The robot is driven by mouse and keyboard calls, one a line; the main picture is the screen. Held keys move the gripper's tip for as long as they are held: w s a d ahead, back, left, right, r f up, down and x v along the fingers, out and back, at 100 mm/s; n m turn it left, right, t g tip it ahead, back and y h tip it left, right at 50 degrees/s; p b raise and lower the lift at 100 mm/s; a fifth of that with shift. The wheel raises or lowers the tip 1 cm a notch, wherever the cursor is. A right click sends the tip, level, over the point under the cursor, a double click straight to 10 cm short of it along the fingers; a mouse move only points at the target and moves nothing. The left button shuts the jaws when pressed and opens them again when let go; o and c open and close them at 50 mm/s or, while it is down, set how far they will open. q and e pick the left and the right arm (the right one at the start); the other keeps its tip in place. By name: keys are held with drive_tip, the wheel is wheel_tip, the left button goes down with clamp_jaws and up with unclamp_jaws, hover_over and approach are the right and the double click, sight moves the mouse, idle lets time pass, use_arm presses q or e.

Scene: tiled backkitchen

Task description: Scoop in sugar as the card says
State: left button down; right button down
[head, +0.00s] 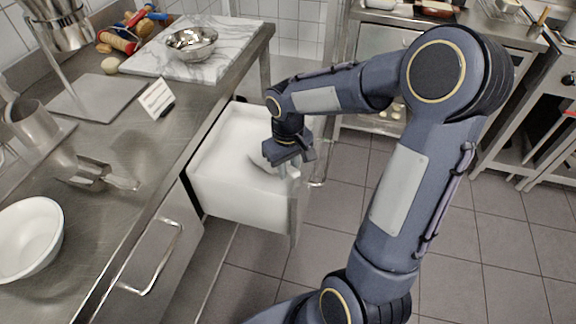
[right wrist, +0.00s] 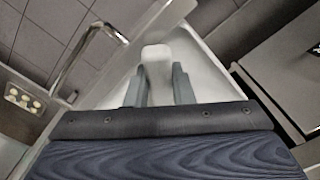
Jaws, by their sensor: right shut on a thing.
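An open drawer bin (head: 225,202) with white walls holds a smooth white mass, the sugar (head: 235,135). My right gripper (head: 289,168) is over the bin's right side, shut on a pale scoop (head: 262,162) that is partly hidden by the gripper. In the right wrist view a pale rounded part of the scoop (right wrist: 156,58) shows between the fingers (right wrist: 158,85). Whether the scoop holds sugar cannot be told. A small white card (head: 157,98) stands tilted on the steel counter; its writing is too small to read. My left gripper is not in view.
A steel bowl (head: 191,43) sits on a marble board (head: 150,55). A white bowl (head: 28,238) stands at the counter's near left. Grey metal utensils (head: 90,172) lie between them. A closed drawer with a handle (head: 155,262) is beside the bin. Tiled floor is clear to the right.

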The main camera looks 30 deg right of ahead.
drive_tip(key=shift+w, duration=0.15)
drive_tip(key=shift+w+r, duration=0.1)
drive_tip(key=shift+w, duration=0.4)
drive_tip(key=shift+w, duration=0.1)
drive_tip(key=shift+w+f, duration=0.2)
drive_tip(key=shift+w, duration=0.25)
drive_tip(key=shift+w+p, duration=0.1)
drive_tip(key=shift+p, duration=0.2)
drive_tip(key=shift+w, duration=0.5)
drive_tip(key=shift+r, duration=0.15)
